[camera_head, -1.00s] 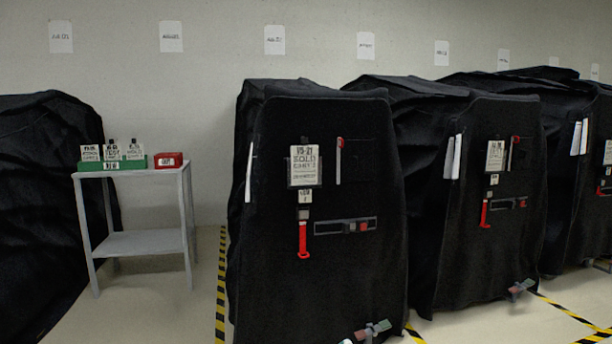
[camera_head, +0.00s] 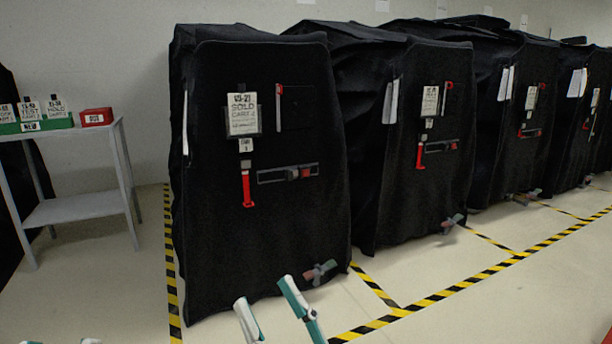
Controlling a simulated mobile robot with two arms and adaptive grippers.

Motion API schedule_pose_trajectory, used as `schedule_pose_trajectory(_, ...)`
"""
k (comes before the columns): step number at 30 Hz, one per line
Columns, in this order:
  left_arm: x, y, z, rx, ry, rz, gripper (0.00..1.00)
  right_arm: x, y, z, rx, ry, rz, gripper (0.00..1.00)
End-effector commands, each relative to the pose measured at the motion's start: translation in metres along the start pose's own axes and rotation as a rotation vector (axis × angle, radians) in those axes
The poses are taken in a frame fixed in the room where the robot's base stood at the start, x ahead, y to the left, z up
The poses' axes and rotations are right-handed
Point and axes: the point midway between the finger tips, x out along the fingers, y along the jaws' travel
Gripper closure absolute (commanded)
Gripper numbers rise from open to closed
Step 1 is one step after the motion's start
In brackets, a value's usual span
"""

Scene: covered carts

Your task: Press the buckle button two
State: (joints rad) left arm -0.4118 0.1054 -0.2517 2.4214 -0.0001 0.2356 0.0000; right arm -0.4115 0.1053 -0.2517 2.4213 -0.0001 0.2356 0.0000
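The nearest black-covered cart (camera_head: 260,240) stands in the middle of the view. A second covered cart (camera_head: 430,190) to the right carries a similar buckle with a red button (camera_head: 453,146). My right gripper (camera_head: 264,290) is at the bottom edge, below and in front of the nearest cart, with its two fingers apart and nothing between them. Only small white tips of my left gripper (camera_head: 90,341) show at the bottom left.
A red pull strap (camera_head: 248,190) and a tag board (camera_head: 242,114) hang on the nearest cart. A grey side table (camera_head: 75,208) with a green tray (camera_head: 60,124) and a red box (camera_head: 97,117) stands at left. Yellow-black tape (camera_head: 430,300) marks open floor at right.

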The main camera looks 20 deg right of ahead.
Motion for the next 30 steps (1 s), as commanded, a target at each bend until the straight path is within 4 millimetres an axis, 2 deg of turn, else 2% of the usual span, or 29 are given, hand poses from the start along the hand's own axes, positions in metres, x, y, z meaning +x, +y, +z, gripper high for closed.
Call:
schedule_pose_trajectory(1,0.0,0.0,0.0,0.0,0.0,0.0,0.6,0.0,0.0,0.0,0.0,0.0,0.0,0.63)
schedule_pose_trajectory(5,0.0,0.0,0.0,0.0,0.0,0.0,0.6,0.0,0.0,0.0,0.0,0.0,0.0,0.96)
schedule_pose_trajectory(6,0.0,0.0,0.0,0.0,0.0,0.0,0.6,0.0,0.0,0.0,0.0,0.0,0.0,1.0)
schedule_pose_trajectory(30,0.0001,0.0,-0.0001,0.0,0.0,0.0,0.6,0.0,0.0,0.0,0.0,0.0,0.0,1.0)
